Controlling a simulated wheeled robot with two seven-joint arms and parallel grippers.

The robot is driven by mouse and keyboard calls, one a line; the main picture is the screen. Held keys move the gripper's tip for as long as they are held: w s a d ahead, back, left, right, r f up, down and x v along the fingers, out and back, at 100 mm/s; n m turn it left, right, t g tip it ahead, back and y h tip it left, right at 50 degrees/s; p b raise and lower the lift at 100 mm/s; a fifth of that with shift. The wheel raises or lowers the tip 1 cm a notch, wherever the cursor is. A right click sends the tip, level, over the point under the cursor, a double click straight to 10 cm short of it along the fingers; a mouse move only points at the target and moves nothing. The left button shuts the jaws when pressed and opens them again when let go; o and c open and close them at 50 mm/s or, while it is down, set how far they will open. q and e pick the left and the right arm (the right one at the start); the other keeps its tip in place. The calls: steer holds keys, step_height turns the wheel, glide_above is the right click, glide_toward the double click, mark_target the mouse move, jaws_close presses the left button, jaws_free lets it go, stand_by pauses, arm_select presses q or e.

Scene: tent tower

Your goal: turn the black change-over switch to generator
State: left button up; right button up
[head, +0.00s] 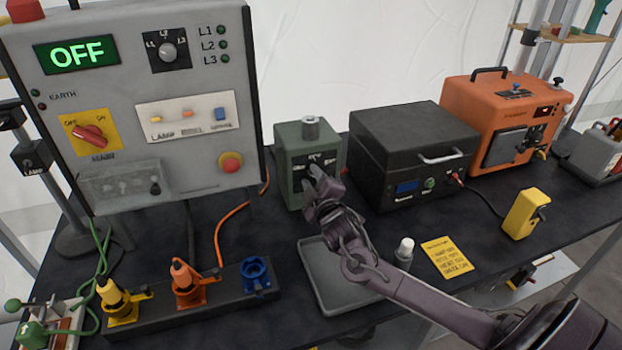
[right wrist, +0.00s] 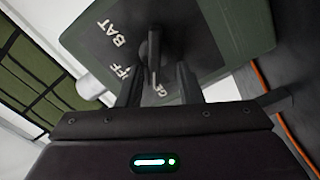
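The black change-over switch (right wrist: 154,47) is on the face of a green box (head: 293,140), which stands in the middle of the table. The words BAT and OFF and a partly hidden label starting with GE show on its plate in the right wrist view. My right gripper (head: 318,175) is at the front of this box. In the right wrist view its two fingers (right wrist: 158,84) are apart, one on each side of the switch handle, with gaps visible. The handle's exact setting is hard to tell. My left gripper is not in view.
A grey control panel (head: 190,90) showing OFF stands at left. A black case (head: 400,135) and an orange unit (head: 500,95) stand to the right of the green box. A grey tray (head: 318,262), a white-capped bottle (head: 404,250) and a yellow note (head: 447,257) lie near my right forearm.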

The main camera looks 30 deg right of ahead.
steer(key=shift+r, duration=0.1)
steer(key=b+v, duration=0.1)
steer(key=v, duration=0.7)
steer(key=shift+d, duration=0.15)
